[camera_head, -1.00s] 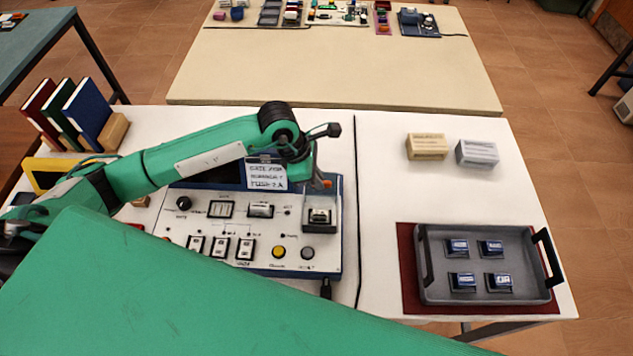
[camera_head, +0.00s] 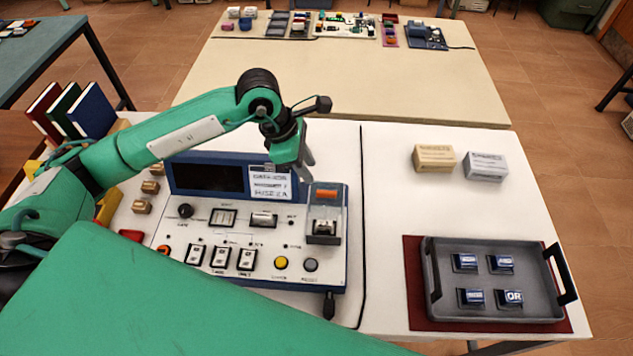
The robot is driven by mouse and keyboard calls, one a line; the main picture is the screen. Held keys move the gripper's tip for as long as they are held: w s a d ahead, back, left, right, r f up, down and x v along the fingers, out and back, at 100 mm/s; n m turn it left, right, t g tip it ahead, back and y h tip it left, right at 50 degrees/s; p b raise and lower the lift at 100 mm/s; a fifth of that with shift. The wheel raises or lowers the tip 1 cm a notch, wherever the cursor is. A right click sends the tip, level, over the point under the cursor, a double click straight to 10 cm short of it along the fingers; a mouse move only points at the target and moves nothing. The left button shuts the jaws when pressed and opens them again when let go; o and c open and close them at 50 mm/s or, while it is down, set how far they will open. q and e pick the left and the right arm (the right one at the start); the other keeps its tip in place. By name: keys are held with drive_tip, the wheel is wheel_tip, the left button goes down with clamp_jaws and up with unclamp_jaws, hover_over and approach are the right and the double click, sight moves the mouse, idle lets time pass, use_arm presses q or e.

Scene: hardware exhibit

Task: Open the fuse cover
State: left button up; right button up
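The fuse cover (camera_head: 325,193) is a clear, greyish piece with an orange tab, at the right end of the control panel (camera_head: 205,240). A dark fuse holder (camera_head: 324,227) shows below the tab. I cannot tell from this angle whether the cover is lowered or tilted up. My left gripper (camera_head: 307,160) points down just behind and to the left of the orange tab, above the panel's back edge. It looks apart from the cover, and its fingers overlap in this view, so their opening is unclear. My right gripper is out of view.
The panel carries switches, a yellow button (camera_head: 280,262) and a dark display (camera_head: 207,177). A grey tray (camera_head: 490,311) with several labelled blocks lies at the right. Two small boxes (camera_head: 434,158) (camera_head: 486,166) stand behind it. Books (camera_head: 90,110) stand at the left.

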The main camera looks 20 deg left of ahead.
use_arm(q)
drive_tip(key=v, duration=0.5)
drive_tip(key=shift+b, duration=0.35)
drive_tip(key=shift+r, duration=0.1)
